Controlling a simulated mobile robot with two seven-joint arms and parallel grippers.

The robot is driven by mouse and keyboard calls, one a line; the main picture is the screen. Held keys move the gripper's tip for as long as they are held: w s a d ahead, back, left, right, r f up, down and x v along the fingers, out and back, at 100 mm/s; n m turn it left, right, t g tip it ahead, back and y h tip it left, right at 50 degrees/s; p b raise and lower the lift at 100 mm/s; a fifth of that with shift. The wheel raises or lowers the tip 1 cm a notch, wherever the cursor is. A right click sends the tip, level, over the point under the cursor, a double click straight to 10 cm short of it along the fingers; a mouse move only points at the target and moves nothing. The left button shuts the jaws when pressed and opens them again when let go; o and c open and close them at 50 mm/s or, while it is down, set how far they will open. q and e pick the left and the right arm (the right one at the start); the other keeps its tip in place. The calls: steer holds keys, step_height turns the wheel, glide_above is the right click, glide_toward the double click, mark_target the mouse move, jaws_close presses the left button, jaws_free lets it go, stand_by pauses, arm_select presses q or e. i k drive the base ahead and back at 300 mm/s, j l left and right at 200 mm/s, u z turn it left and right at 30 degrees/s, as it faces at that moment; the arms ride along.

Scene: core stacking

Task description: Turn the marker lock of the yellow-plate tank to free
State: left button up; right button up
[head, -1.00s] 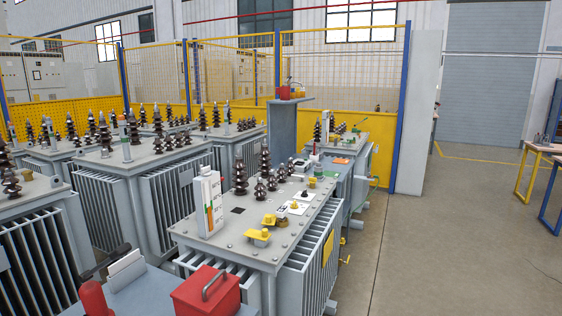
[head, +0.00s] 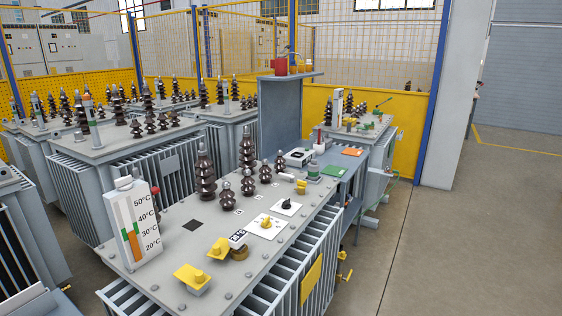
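The nearest tank (head: 180,222) is a grey finned transformer with a yellow plate (head: 311,282) on its right side. On its lid, a white plate carries a yellow knob (head: 265,223). Behind that, a second white plate carries a black knob (head: 287,203). Nearer the front are a yellow flat-topped fitting (head: 193,277), a yellow lever-like piece (head: 218,248) and a brass cylinder (head: 239,253) beside a small black-and-white label (head: 237,238). I cannot tell which one is the marker lock, and no lettering on the plates is readable. Neither gripper is in view.
A large thermometer (head: 134,223) and dark insulators (head: 205,178) stand on the lid. A blue-grey bench (head: 346,167) with green and orange pads adjoins behind. More transformers stand left and behind, before a yellow fence. The floor at right (head: 460,240) is clear.

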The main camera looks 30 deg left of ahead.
mark_target(125, 184)
steer(key=i+u, duration=0.4)
steer(key=i+l+u, duration=0.2)
steer(key=u, duration=0.15)
steer(key=i+l+u, duration=0.25)
steer(key=u, duration=0.15)
steer(key=i+l+u, duration=0.25)
steer(key=u, duration=0.15)
